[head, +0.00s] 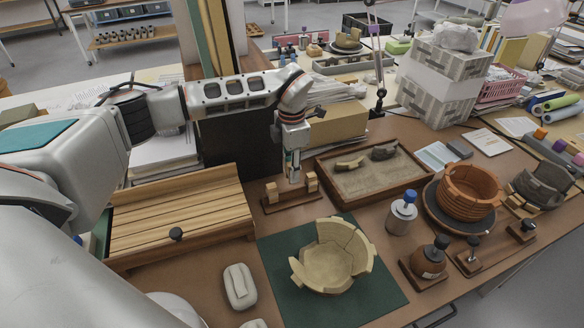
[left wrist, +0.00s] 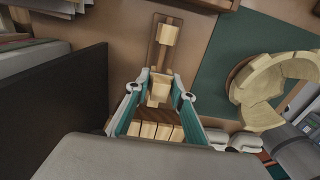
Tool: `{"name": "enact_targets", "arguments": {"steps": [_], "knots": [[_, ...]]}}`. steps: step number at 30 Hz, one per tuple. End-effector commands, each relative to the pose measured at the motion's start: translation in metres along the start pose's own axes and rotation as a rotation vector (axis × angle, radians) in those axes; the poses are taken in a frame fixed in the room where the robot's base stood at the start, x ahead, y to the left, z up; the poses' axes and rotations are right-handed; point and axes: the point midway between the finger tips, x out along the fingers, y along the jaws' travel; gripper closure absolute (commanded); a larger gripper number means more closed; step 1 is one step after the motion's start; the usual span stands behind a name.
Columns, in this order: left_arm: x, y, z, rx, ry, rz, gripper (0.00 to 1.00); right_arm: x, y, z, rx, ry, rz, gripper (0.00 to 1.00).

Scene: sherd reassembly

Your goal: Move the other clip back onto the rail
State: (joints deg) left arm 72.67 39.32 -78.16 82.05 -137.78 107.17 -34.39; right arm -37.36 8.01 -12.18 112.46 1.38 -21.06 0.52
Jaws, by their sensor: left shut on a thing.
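The rail (head: 291,203) is a dark wooden strip with a pale wooden block at each end, the left block (head: 272,192) and the right block (head: 312,181). My left gripper (head: 294,178) points down over the rail, between these blocks in the head view. It is shut on a clip, mostly hidden by the fingers. In the left wrist view the fingertips (left wrist: 160,78) close in over the rail (left wrist: 160,55), with pale wood showing between them. Whether the clip touches the rail I cannot tell. My right gripper is not in view.
A cream bowl of joined sherds (head: 335,258) sits on a green mat (head: 281,275) in front. A sand tray (head: 368,187) with sherds is right of the rail. A slatted wooden rack (head: 180,218) stands left, and a dark panel (left wrist: 60,100) is close beside the gripper.

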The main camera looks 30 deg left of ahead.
Motion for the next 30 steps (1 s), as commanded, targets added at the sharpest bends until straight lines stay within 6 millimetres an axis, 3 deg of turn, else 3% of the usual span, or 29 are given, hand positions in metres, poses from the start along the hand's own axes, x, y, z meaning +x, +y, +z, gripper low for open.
{"name": "enact_targets", "arguments": {"steps": [14, 30], "knots": [[0.033, 0.000, -0.001, -0.001, 0.002, -0.002, 0.86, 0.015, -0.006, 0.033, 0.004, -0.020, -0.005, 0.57], [0.034, 0.000, 0.000, 0.000, 0.001, 0.000, 0.86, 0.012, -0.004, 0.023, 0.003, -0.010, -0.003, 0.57]]}}
